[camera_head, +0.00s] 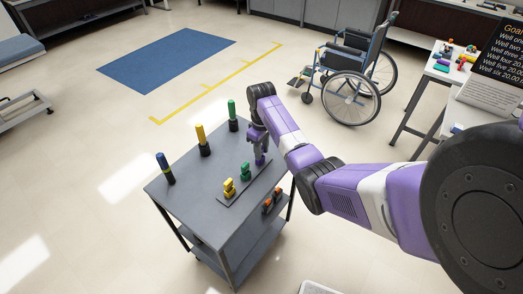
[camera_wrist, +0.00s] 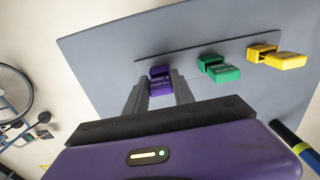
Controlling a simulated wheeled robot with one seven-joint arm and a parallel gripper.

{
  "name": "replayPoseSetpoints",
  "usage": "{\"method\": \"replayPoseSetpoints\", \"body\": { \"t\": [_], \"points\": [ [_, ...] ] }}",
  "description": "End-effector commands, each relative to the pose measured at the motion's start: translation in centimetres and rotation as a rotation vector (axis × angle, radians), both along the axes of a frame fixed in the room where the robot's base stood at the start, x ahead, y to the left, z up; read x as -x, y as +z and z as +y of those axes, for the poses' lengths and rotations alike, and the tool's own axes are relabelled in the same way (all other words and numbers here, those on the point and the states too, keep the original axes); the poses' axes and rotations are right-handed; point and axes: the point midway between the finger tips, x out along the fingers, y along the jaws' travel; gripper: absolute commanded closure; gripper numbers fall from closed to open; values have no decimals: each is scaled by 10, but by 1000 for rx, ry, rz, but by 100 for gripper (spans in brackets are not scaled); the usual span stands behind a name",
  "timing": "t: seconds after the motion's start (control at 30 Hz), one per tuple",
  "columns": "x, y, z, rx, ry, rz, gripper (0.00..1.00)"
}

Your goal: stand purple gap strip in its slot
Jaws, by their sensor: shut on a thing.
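The purple gap strip (camera_wrist: 160,78) is between the fingertips of my gripper (camera_wrist: 159,98) in the wrist view. My gripper is shut on it. In the head view the purple strip (camera_head: 260,160) shows small below my gripper (camera_head: 259,148), at the far end of a dark rack plate (camera_head: 233,199). A green strip (camera_head: 245,172) and a yellow strip (camera_head: 229,188) stand in line along the plate, and both show in the wrist view, green (camera_wrist: 218,69) and yellow (camera_wrist: 278,59). The purple strip's slot is hidden. I cannot tell whether the strip's foot touches the plate.
Blue (camera_head: 165,168), yellow (camera_head: 202,140) and green (camera_head: 232,115) upright posts stand along the left side of the grey cart top (camera_head: 190,205). Orange pieces (camera_head: 272,201) are at the cart's right side. A wheelchair (camera_head: 352,75) stands behind, clear of the cart.

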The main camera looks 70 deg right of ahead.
Motion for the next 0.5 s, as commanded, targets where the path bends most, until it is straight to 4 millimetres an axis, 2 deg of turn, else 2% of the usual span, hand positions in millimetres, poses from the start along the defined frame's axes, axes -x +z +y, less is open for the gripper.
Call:
{"method": "replayPoseSetpoints", "body": {
  "t": [0.13, 0.17, 0.27, 0.5],
  "points": [
    [0, 0, 0, 0, 0, 0, 100],
    [0, 0, 0, 0, 0, 0, 66],
    [0, 0, 0, 0, 0, 0, 47],
    [0, 0, 0, 0, 0, 0, 45]
  ]
}}
